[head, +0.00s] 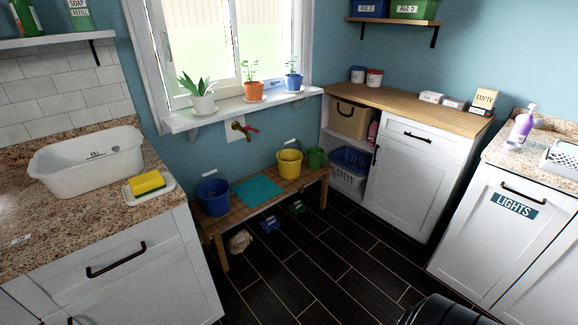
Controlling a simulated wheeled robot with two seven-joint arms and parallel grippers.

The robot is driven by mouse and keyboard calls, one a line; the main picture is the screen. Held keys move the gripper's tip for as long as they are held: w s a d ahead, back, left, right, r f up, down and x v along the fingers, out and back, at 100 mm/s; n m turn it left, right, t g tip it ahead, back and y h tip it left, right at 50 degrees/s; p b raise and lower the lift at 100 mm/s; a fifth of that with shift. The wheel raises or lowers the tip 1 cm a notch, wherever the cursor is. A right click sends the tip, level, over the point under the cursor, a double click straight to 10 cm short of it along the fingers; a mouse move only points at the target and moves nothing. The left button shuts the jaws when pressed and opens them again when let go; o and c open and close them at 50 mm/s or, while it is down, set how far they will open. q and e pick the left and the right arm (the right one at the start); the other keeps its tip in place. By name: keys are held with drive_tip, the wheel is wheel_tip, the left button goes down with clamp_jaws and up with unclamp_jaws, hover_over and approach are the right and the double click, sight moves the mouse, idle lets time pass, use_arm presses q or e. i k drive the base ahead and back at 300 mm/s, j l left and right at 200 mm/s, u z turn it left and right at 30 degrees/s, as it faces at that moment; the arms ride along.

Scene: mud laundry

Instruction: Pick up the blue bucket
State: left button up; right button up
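The blue bucket (213,196) stands upright on the left end of a low wooden slatted bench (240,209) under the window. A handle shows above its rim. A yellow bucket (289,163) and a green watering can or pot (316,158) stand at the right part of the same bench. A teal mat (259,189) lies between the blue and yellow buckets. Neither of my grippers shows in the head view.
A granite counter (40,235) with a white basin (85,160) and a yellow sponge stands at the left, close to the bench. White cabinets (405,185) stand at the right. The dark tiled floor (310,260) before the bench is mostly clear. A brass tap (241,130) sticks out above the bench.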

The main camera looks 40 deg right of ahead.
sight(213, 194)
drive_tip(key=i+l, duration=0.25)
drive_tip(key=l, duration=0.15)
drive_tip(key=i+l, duration=0.55)
drive_tip(key=l, duration=0.25)
drive_tip(key=i+l, duration=0.3)
drive_tip(key=l, duration=0.15)
drive_tip(key=i+l+u, duration=0.1)
drive_tip(key=i+l, duration=0.15)
drive_tip(key=l, duration=0.15)
drive_tip(key=i+l, duration=0.25)
drive_tip(key=l, duration=0.15)
drive_tip(key=i+l, duration=0.25)
drive_tip(key=l, duration=0.2)
